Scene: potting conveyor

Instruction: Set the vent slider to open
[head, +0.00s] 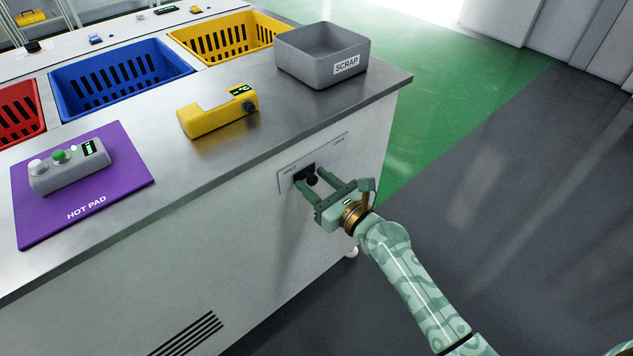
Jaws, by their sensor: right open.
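The vent slider's plate (330,154) is a light grey panel on the side of the metal counter, below the top edge. Small lettering shows at its left and right ends, too small to read for sure. A black slider knob (311,179) sits left of the plate's middle, in a dark slot. My right gripper (328,184) is open in front of the plate. Its two fingers point at the plate, and the knob shows between their tips. I cannot tell whether the fingers touch it. My left gripper is not in view.
On the counter (270,110) stand a grey SCRAP bin (300,68), a yellow device (215,115) and a grey button box (70,167) on a purple HOT PAD (115,185). Blue (70,105), yellow (190,48) and red (38,130) crates sit behind. The floor at right is clear.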

